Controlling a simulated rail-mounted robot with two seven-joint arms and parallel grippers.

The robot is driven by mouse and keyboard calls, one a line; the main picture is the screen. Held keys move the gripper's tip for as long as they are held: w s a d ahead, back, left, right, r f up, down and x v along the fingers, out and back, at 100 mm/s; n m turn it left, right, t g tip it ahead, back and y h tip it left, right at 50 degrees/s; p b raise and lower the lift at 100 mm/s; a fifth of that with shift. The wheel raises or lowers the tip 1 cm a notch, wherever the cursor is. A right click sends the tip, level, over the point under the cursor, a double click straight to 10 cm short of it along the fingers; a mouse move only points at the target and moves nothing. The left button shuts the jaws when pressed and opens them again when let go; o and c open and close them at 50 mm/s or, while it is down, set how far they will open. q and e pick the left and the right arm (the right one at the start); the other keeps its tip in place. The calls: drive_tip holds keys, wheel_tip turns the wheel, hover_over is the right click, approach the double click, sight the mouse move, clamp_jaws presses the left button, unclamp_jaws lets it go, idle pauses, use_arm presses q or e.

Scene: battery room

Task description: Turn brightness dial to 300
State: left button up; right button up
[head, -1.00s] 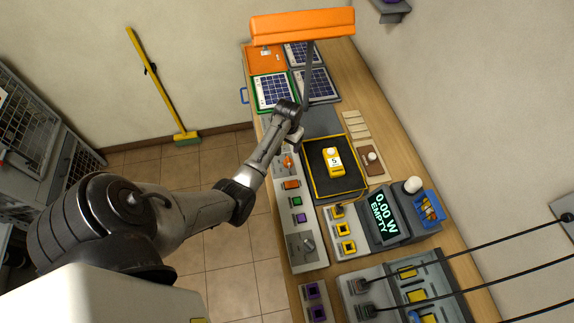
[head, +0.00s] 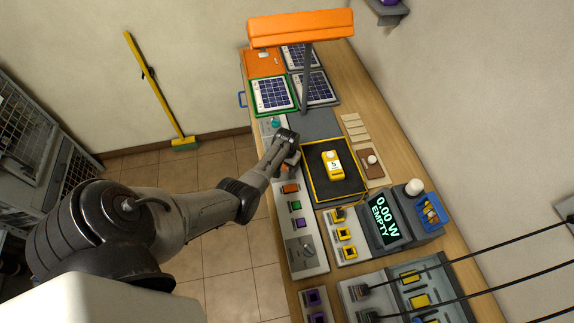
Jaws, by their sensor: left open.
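A narrow grey control panel (head: 307,264) runs along the left edge of the bench. It carries a teal knob (head: 275,123) at its far end, an orange knob-like part (head: 287,168) below it, and a grey knob (head: 309,250) at its near end. I cannot read any labels or a setting of 300, so I cannot tell which is the brightness dial. My left gripper (head: 293,160) points down right at the orange part and partly hides it. It is open; whether it touches the part is unclear. My right gripper is not in view.
An orange lamp (head: 300,28) on a grey post overhangs the far bench and solar panels (head: 272,94). A black tray (head: 334,184) with a yellow device (head: 332,164) stands right of the gripper. A display (head: 382,218) reads 0.00 W, EMPTY. Orange, green and purple buttons line the panel.

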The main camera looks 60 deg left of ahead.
use_arm(q)
drive_tip(key=shift+c, duration=0.2)
drive_tip(key=c, duration=0.9)
